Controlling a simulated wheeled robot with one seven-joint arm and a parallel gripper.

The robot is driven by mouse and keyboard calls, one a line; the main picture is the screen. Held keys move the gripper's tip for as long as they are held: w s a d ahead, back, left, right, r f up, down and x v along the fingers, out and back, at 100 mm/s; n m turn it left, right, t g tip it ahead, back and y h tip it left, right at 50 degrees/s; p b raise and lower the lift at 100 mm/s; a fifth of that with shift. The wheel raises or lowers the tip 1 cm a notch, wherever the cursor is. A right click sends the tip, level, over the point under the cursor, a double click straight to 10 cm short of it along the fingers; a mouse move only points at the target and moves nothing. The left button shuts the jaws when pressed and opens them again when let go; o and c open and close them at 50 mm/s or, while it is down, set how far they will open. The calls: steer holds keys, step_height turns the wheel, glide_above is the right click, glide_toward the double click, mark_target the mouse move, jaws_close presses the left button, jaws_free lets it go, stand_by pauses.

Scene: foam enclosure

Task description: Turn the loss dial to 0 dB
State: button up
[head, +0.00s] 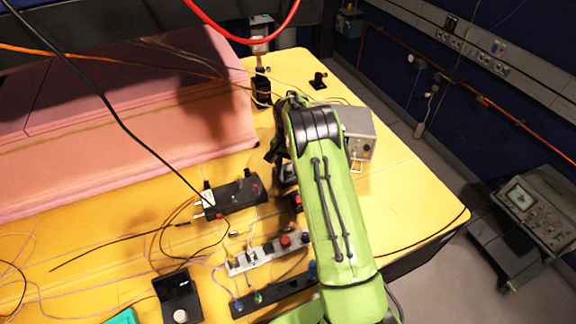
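No dial can be read as the loss dial at this size, and no 0 dB mark is legible. A grey box (358,135) with small knobs on its front stands to the right of my arm, partly covered by it. A black module (237,197) lies left of my arm. A grey strip (262,254) with a red knob (285,241) lies nearer. My gripper (276,152) is a dark shape at the far end of my green arm, above the yellow table. The arm hides most of it, so its fingers and anything between them cannot be made out.
A pink foam enclosure (120,130) fills the left back of the yellow table (415,200). Loose cables cross the left side, and a red cable hangs overhead. A black device (178,296) lies at the front. The table's right part is mostly clear. An oscilloscope (535,212) stands beyond it.

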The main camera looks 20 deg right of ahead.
mark_target(288, 169)
step_height(288, 169, up, 16)
steer(key=p, duration=0.1)
stand_by(0.4)
steer(key=shift+f, duration=0.2)
